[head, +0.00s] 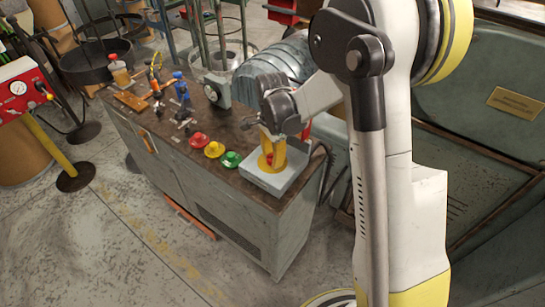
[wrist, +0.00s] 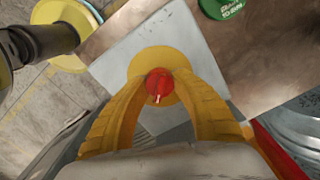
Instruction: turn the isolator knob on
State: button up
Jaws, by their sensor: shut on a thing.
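The isolator knob (wrist: 158,88) is red with a pale pointer mark that points down in the wrist view. It sits on a round yellow plate (wrist: 151,57) on top of a grey box (wrist: 112,65). The box (head: 259,182) stands at the near right end of the workbench in the head view. My gripper (wrist: 160,78) has its two yellow fingers on opposite sides of the knob, shut on it. In the head view my gripper (head: 272,160) reaches down onto the box from above; its fingers partly hide the knob.
On the bench top (head: 158,124), red (head: 198,140), yellow (head: 215,150) and green (head: 232,159) buttons stand in a row left of the box. A grey dial box (head: 217,91) stands behind them.

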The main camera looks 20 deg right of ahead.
jog(key=o, duration=1.2)
jog(key=shift+o, duration=0.2)
notch_tip(320, 180, up, 12)
